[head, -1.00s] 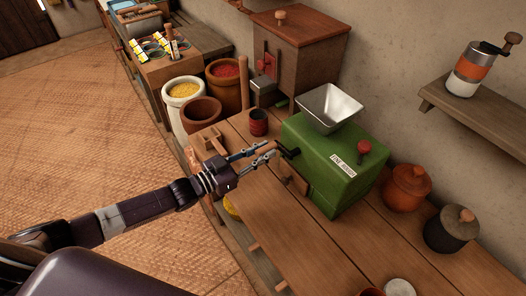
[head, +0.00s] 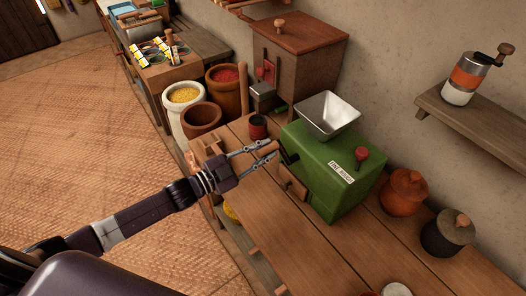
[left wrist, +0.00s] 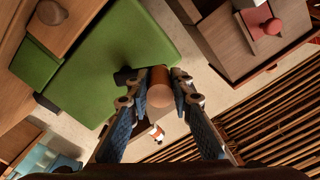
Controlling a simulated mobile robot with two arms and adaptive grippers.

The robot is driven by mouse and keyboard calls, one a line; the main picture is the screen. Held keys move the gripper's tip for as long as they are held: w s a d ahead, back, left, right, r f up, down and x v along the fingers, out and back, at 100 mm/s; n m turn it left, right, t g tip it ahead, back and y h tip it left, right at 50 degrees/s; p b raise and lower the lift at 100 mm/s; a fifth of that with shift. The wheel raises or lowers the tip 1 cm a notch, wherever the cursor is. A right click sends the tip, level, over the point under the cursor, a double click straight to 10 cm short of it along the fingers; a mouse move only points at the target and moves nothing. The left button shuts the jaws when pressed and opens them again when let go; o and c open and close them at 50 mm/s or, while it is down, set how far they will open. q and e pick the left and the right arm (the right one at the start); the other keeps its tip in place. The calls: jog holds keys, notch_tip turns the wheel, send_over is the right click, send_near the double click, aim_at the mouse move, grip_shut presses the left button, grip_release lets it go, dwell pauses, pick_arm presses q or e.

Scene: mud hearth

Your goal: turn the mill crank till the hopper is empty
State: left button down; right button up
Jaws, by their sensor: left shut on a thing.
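The green mill (head: 322,192) stands on the wooden bench with a metal hopper (head: 327,114) on top. I see bare grey inner walls in the hopper and no grain, but its throat is hard to make out. A dark crank arm (head: 289,158) with a wooden handle (head: 265,149) sticks out of the mill's left side. My left gripper (head: 261,155) is shut on the handle, one finger on each side. In the left wrist view the handle's round end (left wrist: 160,91) sits between the fingers, with the green mill (left wrist: 118,48) behind. My right gripper is not in view.
A small wooden drawer (head: 292,183) is low on the mill's near side. A dark red cup (head: 258,127) stands behind the handle. Lidded pots (head: 403,192) are right of the mill. The bench front (head: 285,235) is mostly clear.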

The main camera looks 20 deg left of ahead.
pick_arm(q)
jog(key=shift+s+d+r+m, duration=0.2)
jog(key=shift+r+m, duration=0.3)
jog(key=shift+m, duration=0.5)
jog(key=shift+s+d+r+m+b, duration=0.15)
jog(key=shift+s+d+r+m, duration=0.35)
jog(key=shift+m, duration=1.15)
jog(key=shift+s+d+r+m+b, duration=0.15)
jog(key=shift+s+d+m, duration=0.4)
jog(key=shift+m, duration=1.05)
jog(key=shift+s+d+r+m+b, duration=0.1)
jog(key=shift+s+d+r+m, duration=0.45)
jog(key=shift+m, duration=1.1)
jog(key=shift+w+d+f, duration=0.2)
jog(key=c, duration=1.7)
grip_release()
